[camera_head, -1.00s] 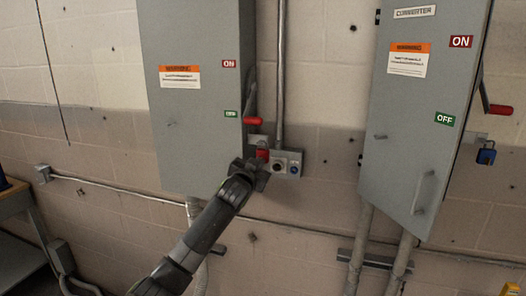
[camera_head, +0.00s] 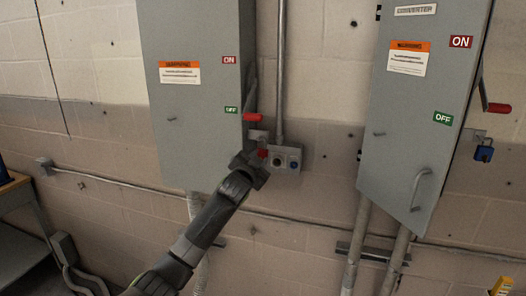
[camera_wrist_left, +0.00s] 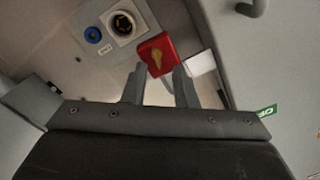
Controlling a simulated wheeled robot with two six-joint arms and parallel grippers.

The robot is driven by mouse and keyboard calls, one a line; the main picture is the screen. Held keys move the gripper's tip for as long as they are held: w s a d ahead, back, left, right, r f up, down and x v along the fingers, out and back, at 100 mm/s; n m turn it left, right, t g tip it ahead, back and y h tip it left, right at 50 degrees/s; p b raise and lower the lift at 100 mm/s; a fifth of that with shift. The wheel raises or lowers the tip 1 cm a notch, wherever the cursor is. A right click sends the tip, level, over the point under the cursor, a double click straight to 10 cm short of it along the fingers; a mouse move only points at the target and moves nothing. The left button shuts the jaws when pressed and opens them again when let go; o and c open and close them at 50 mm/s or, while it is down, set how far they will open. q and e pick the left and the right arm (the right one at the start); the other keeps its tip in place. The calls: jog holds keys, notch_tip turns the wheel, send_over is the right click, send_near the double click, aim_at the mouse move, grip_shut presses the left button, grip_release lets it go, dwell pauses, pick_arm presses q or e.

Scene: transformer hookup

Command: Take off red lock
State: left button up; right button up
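The red lock (camera_head: 262,153) hangs by the side of the left grey cabinet (camera_head: 195,120), below its red-tipped handle (camera_head: 265,117). In the left wrist view the red lock (camera_wrist_left: 157,52) shows a brass-coloured keyhole part. My left gripper (camera_head: 258,162) is just below the lock in the head view. In the left wrist view its two fingers (camera_wrist_left: 160,74) are apart, with the lock's near edge at the gap between their tips. I cannot tell whether they touch it. My right gripper is not in view.
A small control box (camera_head: 285,160) with a round socket and blue button is right beside the lock. A vertical conduit (camera_head: 281,70) runs above it. The right cabinet (camera_head: 400,150) has a blue lock (camera_head: 484,153) at its side.

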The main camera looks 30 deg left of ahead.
pick_arm(q)
jog(key=shift+s, duration=0.1)
jog(key=b+v, duration=0.5)
jog(key=v, duration=1.8)
jog(key=shift+d, duration=0.15)
